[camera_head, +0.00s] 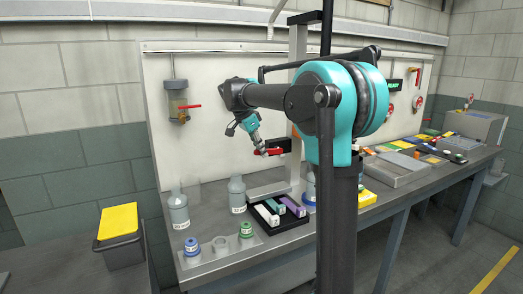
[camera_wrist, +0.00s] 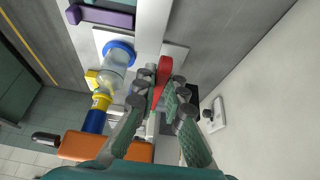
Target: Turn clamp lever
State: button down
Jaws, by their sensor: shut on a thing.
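The red clamp lever (camera_head: 274,152) is on a dark clamp on the upright metal post above the bench. In the wrist view the red lever (camera_wrist: 162,74) stands between my fingers and points up the picture. My gripper (camera_wrist: 161,92) is shut on the lever, with a green-padded finger on each side. In the head view my gripper (camera_head: 260,149) reaches the lever from the upper left. The lower part of the lever and much of the clamp are hidden behind my fingers.
A clear vessel with a blue ring (camera_wrist: 117,52) is close left of my fingers in the wrist view. On the bench are grey bottles (camera_head: 237,196) and a black tray (camera_head: 291,225) with several boxes. Another red-handled device (camera_head: 178,105) hangs on the back panel.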

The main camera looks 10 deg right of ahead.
jog(key=shift+f+h, duration=0.5)
jog(key=shift+h, duration=0.2)
jog(key=shift+a, duration=0.1)
jog(key=c, duration=1.6)
grip_release()
jog(key=v, duration=1.2)
jog(key=shift+s, duration=0.25)
jog(key=shift+f, duration=0.1)
